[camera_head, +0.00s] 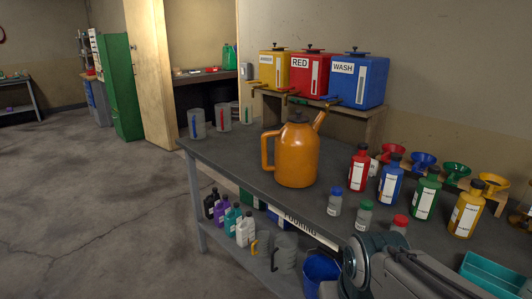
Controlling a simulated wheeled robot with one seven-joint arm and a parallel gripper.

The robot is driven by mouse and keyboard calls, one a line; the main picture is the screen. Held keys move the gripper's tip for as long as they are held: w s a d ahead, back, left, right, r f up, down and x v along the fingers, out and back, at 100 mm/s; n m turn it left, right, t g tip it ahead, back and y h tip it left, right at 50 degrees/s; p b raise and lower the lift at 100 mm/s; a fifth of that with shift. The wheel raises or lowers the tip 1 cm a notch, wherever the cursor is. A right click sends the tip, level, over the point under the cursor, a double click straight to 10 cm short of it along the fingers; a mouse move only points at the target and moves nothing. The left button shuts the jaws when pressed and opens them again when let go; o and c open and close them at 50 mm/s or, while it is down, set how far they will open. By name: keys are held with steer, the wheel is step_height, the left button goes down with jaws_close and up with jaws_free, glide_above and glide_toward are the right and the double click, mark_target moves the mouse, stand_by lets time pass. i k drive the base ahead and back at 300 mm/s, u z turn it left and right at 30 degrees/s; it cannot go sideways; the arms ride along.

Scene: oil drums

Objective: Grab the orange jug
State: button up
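The orange jug (297,156) stands upright on the dark workbench (244,156), left of the middle of its top. Its loop handle faces left, and its spout points up and to the right. It has a dark cap on top. My arm shows at the bottom right, below and to the right of the jug, and reaches out of the frame. My gripper is not visible, so I cannot see whether it is open or shut.
Red (359,168), blue (389,180), green (425,197) and yellow bottles (466,208) stand right of the jug. Small capped jars (335,202) stand in front. Clear measuring cups (197,124) are at the far left end. Coloured tanks (358,80) sit on a shelf behind. Floor is open at left.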

mark_target(297, 145)
steer(key=k, duration=0.6)
steer(key=u, duration=0.8)
steer(key=i, duration=2)
steer(key=z, duration=0.55)
